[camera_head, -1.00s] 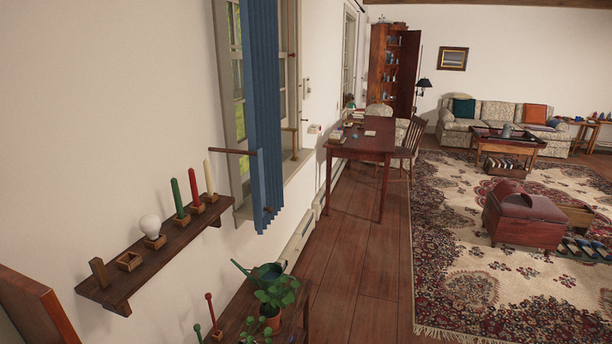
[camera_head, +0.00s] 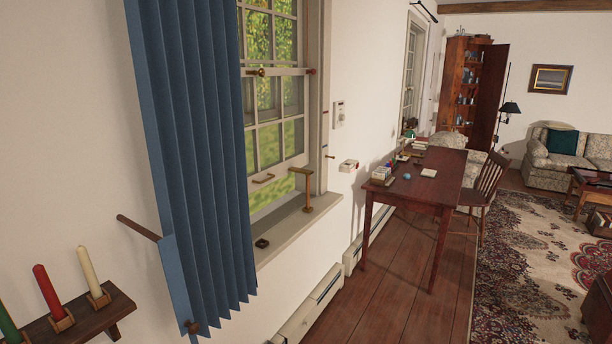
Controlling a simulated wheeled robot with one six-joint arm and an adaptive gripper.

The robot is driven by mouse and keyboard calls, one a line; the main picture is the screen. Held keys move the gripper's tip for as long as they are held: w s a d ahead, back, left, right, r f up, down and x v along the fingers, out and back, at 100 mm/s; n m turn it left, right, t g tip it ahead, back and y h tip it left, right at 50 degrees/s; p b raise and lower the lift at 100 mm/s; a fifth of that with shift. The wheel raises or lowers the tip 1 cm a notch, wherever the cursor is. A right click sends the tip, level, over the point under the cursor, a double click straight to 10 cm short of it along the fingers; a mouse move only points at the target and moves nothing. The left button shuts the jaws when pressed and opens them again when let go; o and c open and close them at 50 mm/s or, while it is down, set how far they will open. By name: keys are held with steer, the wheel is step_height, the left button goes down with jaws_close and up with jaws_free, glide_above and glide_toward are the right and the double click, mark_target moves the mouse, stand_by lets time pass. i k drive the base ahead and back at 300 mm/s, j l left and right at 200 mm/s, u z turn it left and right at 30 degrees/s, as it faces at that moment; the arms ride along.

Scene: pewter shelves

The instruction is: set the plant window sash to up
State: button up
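The window sash (camera_head: 279,150) is a pale frame with several panes, in the left wall. A brass-coloured stay or prop (camera_head: 305,189) stands at the right end of the sill (camera_head: 299,226). A blue pleated curtain (camera_head: 197,150) hides the left part of the window. The plants from the earlier frame are out of view. My gripper is not in view.
A wooden rod (camera_head: 138,228) juts from the wall by the curtain. A candle shelf (camera_head: 78,322) is at lower left. A red-brown desk (camera_head: 420,189) and chair (camera_head: 487,187) stand beyond the window. The wooden floor (camera_head: 382,285) before the wall is clear.

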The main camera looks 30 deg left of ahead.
mark_target(261, 177)
steer(key=i+u, duration=0.2)
steer(key=i, duration=0.25)
steer(key=i+l+u, duration=0.2)
steer(key=i, duration=0.2)
steer(key=i+l+u, duration=0.15)
steer(key=i, duration=0.3)
steer(key=i+l+u, duration=0.2)
steer(key=i, duration=0.2)
